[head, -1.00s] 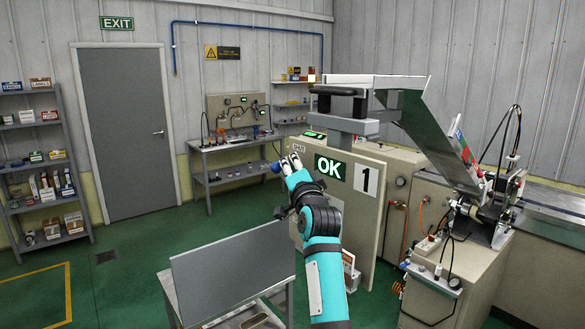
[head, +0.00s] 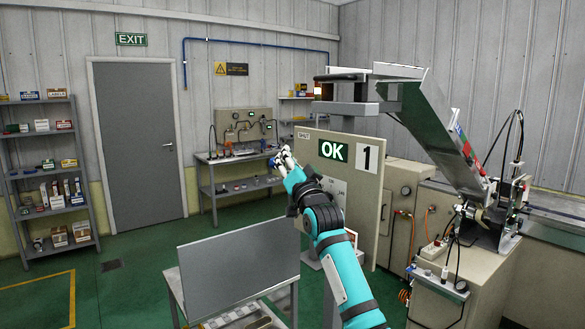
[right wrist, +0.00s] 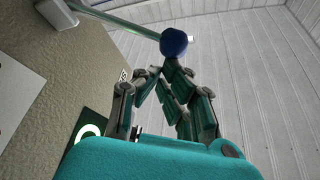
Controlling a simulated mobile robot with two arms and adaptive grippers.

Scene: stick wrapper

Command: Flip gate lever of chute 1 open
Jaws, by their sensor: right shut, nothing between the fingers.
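The panel marked 1 (head: 370,153), with a green OK sign (head: 333,150), stands right of centre in the head view. A blue ball knob (head: 274,162), seemingly the gate lever's end, shows at the panel's left side. In the right wrist view the blue knob (right wrist: 173,42) sits just beyond my fingertips, with a pale rod behind it. My right gripper (head: 285,157) is shut and empty, close to the knob; I cannot tell whether they touch. It also shows in the right wrist view (right wrist: 165,72). My left gripper is not in view.
A sloping metal chute (head: 435,125) rises behind the panel, with a machine cabinet (head: 440,285) at right. A grey upright board (head: 240,280) stands on a cart in front. A workbench (head: 240,157) is at the back. Green floor is open at left.

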